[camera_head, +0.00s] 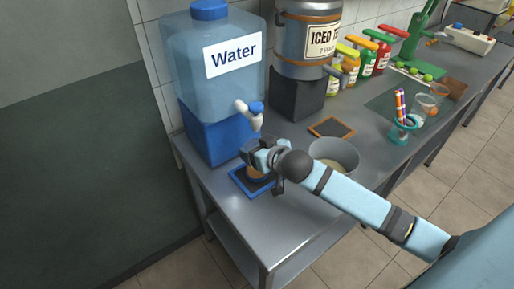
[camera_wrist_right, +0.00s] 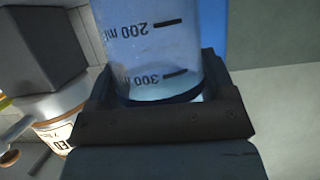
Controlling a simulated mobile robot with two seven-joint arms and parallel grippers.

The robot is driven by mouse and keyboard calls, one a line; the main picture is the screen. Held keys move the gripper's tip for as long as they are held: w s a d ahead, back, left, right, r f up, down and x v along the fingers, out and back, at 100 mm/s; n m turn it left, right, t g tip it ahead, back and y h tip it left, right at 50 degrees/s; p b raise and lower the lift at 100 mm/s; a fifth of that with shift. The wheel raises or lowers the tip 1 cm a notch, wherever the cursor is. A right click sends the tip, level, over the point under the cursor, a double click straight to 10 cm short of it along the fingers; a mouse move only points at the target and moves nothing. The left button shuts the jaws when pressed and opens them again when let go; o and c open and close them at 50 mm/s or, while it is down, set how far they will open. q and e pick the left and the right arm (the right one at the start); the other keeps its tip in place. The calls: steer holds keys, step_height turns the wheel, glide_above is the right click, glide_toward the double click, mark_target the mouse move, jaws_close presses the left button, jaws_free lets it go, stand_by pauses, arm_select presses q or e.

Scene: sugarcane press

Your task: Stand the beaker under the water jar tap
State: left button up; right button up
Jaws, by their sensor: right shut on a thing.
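The water jar (camera_head: 212,70) is a clear blue jar labelled Water on a blue stand (camera_head: 212,130) at the back left. My right gripper (camera_head: 262,160) is below the tap, above a blue-framed dark mat (camera_head: 240,184). It is shut on the clear beaker, mostly hidden by the gripper in the head view. In the right wrist view the beaker (camera_wrist_right: 155,50) shows 200 and 300 ml marks between the fingers. I cannot tell whether it touches the mat. My left gripper is not in view.
A grey iced tea dispenser (camera_head: 305,45) stands behind on a dark block (camera_head: 298,95). A metal bowl (camera_head: 335,152) is close right of my gripper. A brown-framed mat (camera_head: 332,127), colourful bottles (camera_head: 366,60) and a cup of straws (camera_head: 402,127) are farther right. The front left counter is clear.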

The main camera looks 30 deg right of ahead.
steer(key=shift+f, duration=0.1)
steer(key=o, duration=1.3)
steer(key=shift+r, duration=0.25)
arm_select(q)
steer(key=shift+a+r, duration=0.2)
arm_select(e)
steer(key=v, duration=1.2)
steer(key=shift+f, duration=0.15)
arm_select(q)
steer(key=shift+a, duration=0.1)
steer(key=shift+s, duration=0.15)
arm_select(e)
steer(key=shift+s, duration=0.1)
